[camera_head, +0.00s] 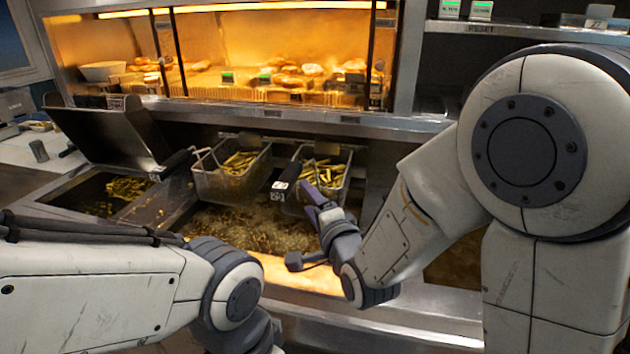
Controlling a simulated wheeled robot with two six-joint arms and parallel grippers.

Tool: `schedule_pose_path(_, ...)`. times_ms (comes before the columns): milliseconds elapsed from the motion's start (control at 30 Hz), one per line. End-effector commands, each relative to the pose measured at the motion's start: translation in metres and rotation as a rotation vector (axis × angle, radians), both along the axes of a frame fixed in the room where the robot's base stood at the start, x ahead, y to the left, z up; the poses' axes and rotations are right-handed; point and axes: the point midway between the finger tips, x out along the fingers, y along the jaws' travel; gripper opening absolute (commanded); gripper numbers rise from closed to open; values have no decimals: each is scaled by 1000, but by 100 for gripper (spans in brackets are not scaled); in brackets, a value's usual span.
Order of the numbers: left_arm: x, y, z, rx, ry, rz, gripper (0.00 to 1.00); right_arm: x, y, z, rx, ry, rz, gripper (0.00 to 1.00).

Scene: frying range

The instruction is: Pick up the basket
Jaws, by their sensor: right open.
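Two wire baskets with fries hang side by side above the fryer oil. The left basket (232,185) has a dark handle (179,160) reaching to its left. The right basket (335,190) has a dark handle (286,178) with a white label, pointing toward me. My right gripper (307,205) is open, just below and right of that handle, in front of the right basket. It hides part of that basket's front. I cannot tell whether the fingers touch the handle. My left arm comes in low at the left; its gripper is not in view.
Bubbling oil (245,228) lies below the baskets. A raised metal lid (105,135) stands over a side vat (95,192) at the left. A lit warming cabinet (250,50) with food is behind. The steel front edge (420,310) runs below my right arm.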

Motion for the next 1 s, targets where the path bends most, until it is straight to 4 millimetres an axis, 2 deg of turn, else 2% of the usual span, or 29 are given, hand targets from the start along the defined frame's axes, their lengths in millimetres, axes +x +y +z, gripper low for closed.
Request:
schedule_pose_path(167, 0, 0, 4, 0, 0, 0, 50, 2, 3, 17, 124, -59, -2, 65)
schedule_pose_path(333, 0, 0, 26, 0, 0, 0, 50, 14, 6, 25, 138, -64, -2, 65)
schedule_pose_path(500, 0, 0, 49, 0, 0, 0, 50, 27, 10, 24, 136, -63, -3, 65)
schedule_pose_path(600, 0, 0, 50, 0, 0, 0, 50, 41, 14, 22, 137, -67, -2, 65)
schedule_pose_path(767, 0, 0, 52, 0, 0, 0, 50, 52, 18, 21, 137, -67, -2, 65)
schedule_pose_path(1000, 0, 0, 76, 0, 0, 0, 50, 82, 21, 25, 136, -65, -3, 65)
